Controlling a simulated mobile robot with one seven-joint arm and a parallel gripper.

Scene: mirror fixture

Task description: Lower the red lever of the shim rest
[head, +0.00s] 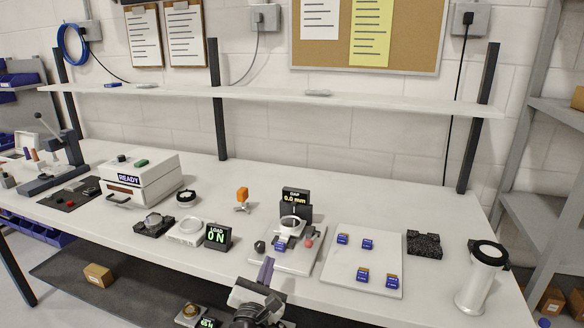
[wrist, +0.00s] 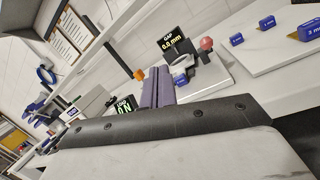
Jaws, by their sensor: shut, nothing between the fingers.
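The shim rest (head: 268,262) is a pale plate with a small fixture on it, in the middle of the bench in the head view. Its red lever knob (head: 309,243) is at the right of the fixture; it also shows in the wrist view (wrist: 206,43), raised beside the display. The gap display (head: 295,197) behind reads 0.0 mm. A blue shim block (head: 279,246) sits at the front of the fixture. My gripper (head: 267,262) is shut and empty, with purple fingers, in front of the rest and left of the red knob. In the wrist view its fingers (wrist: 158,88) lie together.
A white board (head: 380,262) with several blue shims lies right of the rest. A load display (head: 217,236) reading 0 N stands to its left. An orange-topped piece (head: 242,197) stands behind. A white cylinder (head: 481,280) is at the far right.

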